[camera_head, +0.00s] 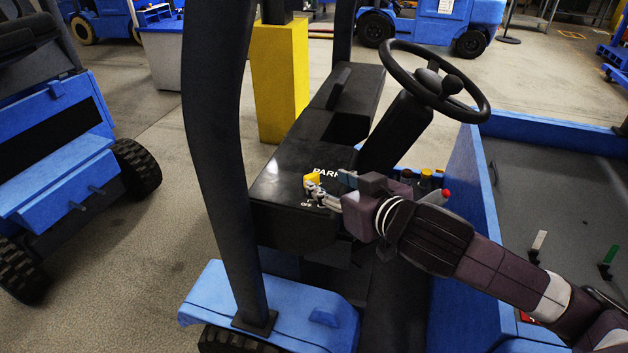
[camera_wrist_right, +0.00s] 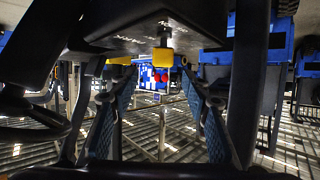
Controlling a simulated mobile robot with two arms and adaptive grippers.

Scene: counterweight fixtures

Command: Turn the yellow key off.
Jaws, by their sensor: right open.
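The yellow key (camera_head: 312,180) sits on the black dash panel (camera_head: 290,165) of the blue vehicle, below white "PARK" lettering and above an "OFF" mark. My right gripper (camera_head: 322,190) is right at the key and partly covers the panel around it. In the right wrist view, the yellow key (camera_wrist_right: 163,55) hangs from a dark stem between and slightly above the fingertips of my open right gripper (camera_wrist_right: 156,80). A gap shows on both sides, so the fingers do not appear to touch it. My left gripper is not in view.
A black steering wheel (camera_head: 434,81) rises behind my right arm. A dark upright post (camera_head: 222,170) stands left of the dash. A red-tipped lever (camera_head: 436,198) and several small knobs are beside my right wrist. White (camera_head: 537,243) and green (camera_head: 609,258) levers are at right.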

